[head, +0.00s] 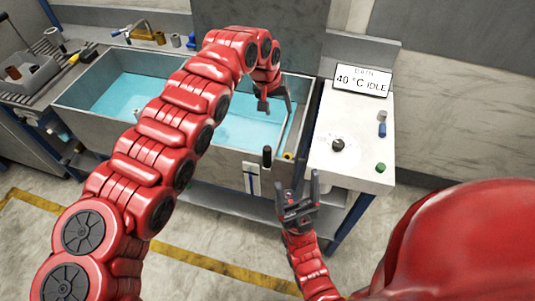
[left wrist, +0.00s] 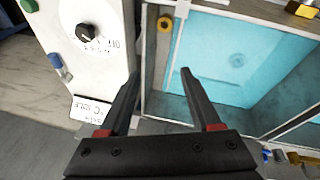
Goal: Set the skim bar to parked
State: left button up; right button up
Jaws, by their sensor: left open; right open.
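The bath tank (head: 80,113) holds blue water. A thin pale bar (head: 285,138), possibly the skim bar, runs along the tank's right end; it also shows in the left wrist view (left wrist: 177,45). A yellow ring-like fitting (head: 288,156) sits at the front right corner, also in the left wrist view (left wrist: 163,23). My left gripper (head: 275,102) is open and empty, pointing down above the tank's right end; in the left wrist view its fingertips (left wrist: 158,77) spread over the tank's end wall. My right gripper (head: 298,184) is open and empty in front of the tank.
A white control panel (head: 325,165) right of the tank carries a black knob (head: 338,145), a blue part (head: 382,130) and a green button (head: 381,168). A display (head: 362,80) reads 40 °C IDLE. A black handle (head: 267,155) stands at the tank's front. A grey caddy (head: 35,78) is at left.

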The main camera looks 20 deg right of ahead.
pick_arm(q)
jog(key=s+a+r+g+y, duration=0.2)
jog(key=s+a+r+y, duration=0.1)
jog(key=s+a, duration=0.25)
jog(key=p, duration=0.4)
send_over(267, 158)
jog(key=w, duration=0.1)
jog(key=f, duration=0.8)
jog(key=shift+d+f, duration=0.25)
jog(key=shift+f, duration=0.15)
notch_tip(267, 158, down, 8)
jog(key=shift+w+d+p, duration=0.1)
jog(key=shift+w+p, duration=0.05)
jog(key=shift+p, duration=0.6)
jog(key=shift+w+f, duration=0.1)
jog(key=shift+f, duration=0.25)
grip_shut()
